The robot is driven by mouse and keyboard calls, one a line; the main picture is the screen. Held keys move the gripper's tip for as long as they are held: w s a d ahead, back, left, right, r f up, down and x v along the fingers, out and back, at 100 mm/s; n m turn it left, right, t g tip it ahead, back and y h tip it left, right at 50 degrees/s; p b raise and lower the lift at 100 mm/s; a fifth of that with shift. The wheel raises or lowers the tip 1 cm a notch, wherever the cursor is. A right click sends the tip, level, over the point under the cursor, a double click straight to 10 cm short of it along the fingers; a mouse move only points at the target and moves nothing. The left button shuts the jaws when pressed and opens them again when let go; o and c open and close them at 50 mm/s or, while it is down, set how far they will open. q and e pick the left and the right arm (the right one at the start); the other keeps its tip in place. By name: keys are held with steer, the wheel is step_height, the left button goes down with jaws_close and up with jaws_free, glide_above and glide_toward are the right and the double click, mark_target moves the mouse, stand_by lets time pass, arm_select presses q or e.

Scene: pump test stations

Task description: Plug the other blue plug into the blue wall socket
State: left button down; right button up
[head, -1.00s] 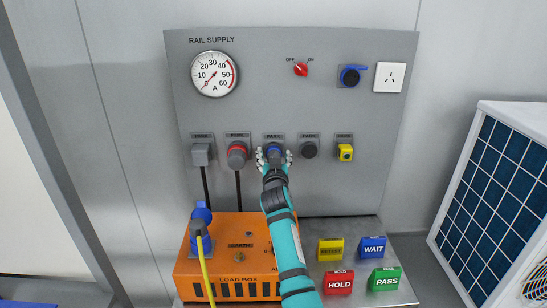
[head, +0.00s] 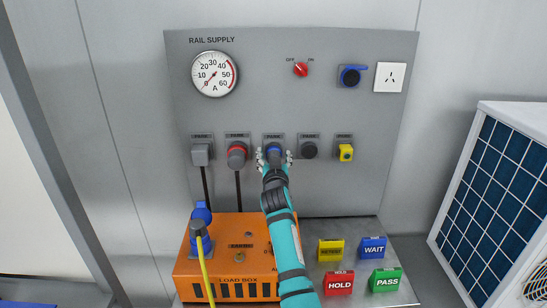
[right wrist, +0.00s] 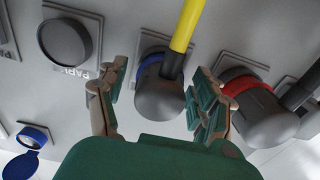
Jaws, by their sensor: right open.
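One blue plug, a grey body with a blue ring and a yellow cable, sits in the middle parking holder; it shows at the head view's middle (head: 274,147) and between my fingers in the right wrist view (right wrist: 160,95). My right gripper (head: 274,160) is open around this plug, with a finger on each side and gaps visible in the wrist view (right wrist: 158,105). Another grey plug with a yellow cable (head: 199,231) is in the blue-lidded socket on the load box. The blue wall socket (head: 350,77) at the panel's upper right is empty. My left gripper is not in view.
A grey plug (head: 200,153) and a red-ringed plug (head: 236,154) are parked left of my gripper. A black cap (head: 309,150) and a yellow piece (head: 345,152) are to the right. The orange load box (head: 240,262) and several coloured blocks stand below.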

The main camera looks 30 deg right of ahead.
steer(key=shift+c, duration=0.4)
jaws_close()
steer(key=shift+s+a, duration=0.15)
steer(key=shift+s+a+r+p, duration=0.1)
steer(key=shift+s+a+p, duration=0.2)
steer(key=shift+s+p, duration=0.2)
steer(key=shift+p+v, duration=0.8)
steer(key=shift+v, duration=1.4)
